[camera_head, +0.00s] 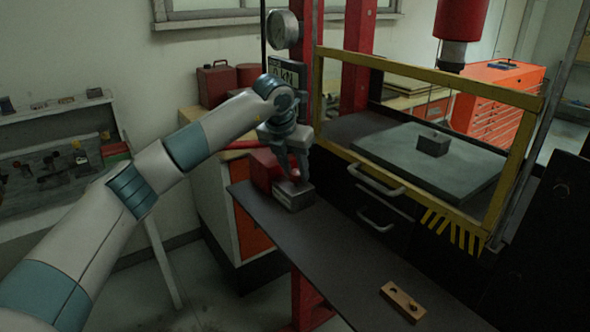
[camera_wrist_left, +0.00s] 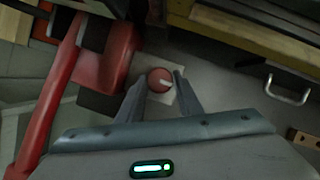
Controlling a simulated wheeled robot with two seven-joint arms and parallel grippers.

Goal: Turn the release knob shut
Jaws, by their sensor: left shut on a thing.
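The release knob (camera_head: 295,174) is small, round and red, low on the front of a red pump body (camera_head: 263,168), over a grey block (camera_head: 293,196). In the wrist view the knob (camera_wrist_left: 160,80) shows a pale pointer mark on its face, pointing to the right. My left gripper (camera_head: 289,166) reaches down to it from above. Its fingers (camera_wrist_left: 159,88) lie on either side of the knob and are shut on it. In the head view the fingers partly cover the knob. My right gripper is in neither view.
The pump stands at the far end of a dark shelf (camera_head: 345,245). A wooden block with holes (camera_head: 402,301) lies near its front. A yellow-framed guard (camera_head: 430,75) and drawer handles (camera_head: 376,222) are close on the right. A pressure gauge (camera_head: 283,29) hangs above.

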